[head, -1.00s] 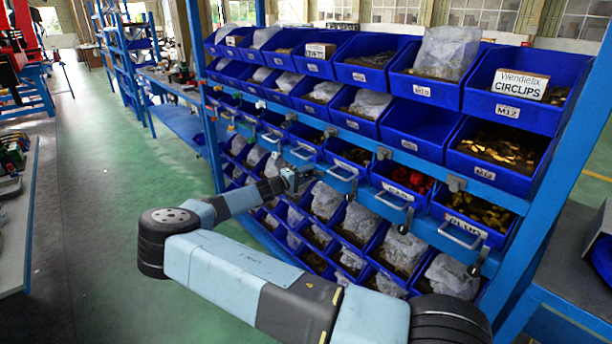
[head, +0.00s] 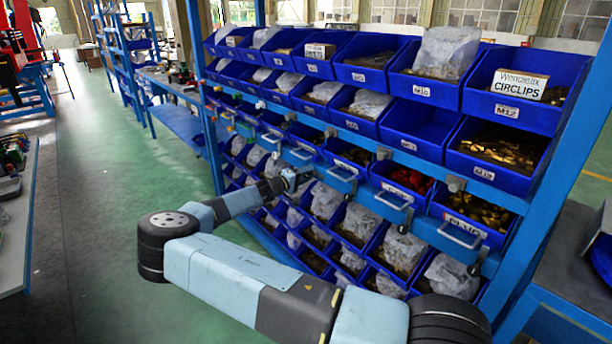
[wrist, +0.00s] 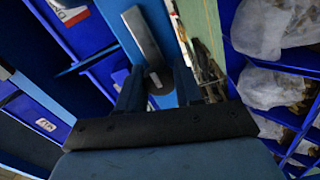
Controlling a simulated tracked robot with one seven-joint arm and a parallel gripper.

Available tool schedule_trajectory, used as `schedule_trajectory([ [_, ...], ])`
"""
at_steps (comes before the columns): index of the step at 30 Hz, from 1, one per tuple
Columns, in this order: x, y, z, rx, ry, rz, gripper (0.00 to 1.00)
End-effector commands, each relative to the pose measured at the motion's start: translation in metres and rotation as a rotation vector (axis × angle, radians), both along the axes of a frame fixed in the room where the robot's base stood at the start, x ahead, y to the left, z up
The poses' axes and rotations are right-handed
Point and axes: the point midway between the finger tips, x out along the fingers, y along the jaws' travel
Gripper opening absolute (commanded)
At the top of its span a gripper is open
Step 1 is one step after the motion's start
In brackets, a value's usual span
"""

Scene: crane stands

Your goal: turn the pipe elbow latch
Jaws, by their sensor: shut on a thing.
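My gripper (head: 291,179) is at the left part of the blue bin rack, in front of the row of handled drawers. In the wrist view, a grey metal latch lever (wrist: 142,35) lies on a blue panel, and its near end reaches between the two fingers of my gripper (wrist: 158,88). The fingers are shut on this lever, though the contact is partly hidden by the dark finger mount. The lever is tilted in the picture. I cannot read a label naming it as the pipe elbow latch. In the head view it is too small to make out.
Similar grey latches, such as one on the rail (head: 383,153), sit above drawers with protruding handles (head: 392,202). Blue bins with bagged parts (head: 403,250) fill the rows below. A blue rack post (head: 562,165) stands at the right. The green floor at left is open.

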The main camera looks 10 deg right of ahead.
Motion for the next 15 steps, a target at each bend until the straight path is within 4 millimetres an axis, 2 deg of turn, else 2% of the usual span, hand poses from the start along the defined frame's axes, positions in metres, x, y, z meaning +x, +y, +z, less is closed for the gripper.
schedule_trajectory([
  [15, 0.0019, 0.0031, -0.0028, 0.026, -0.036, 0.010, 0.05],
])
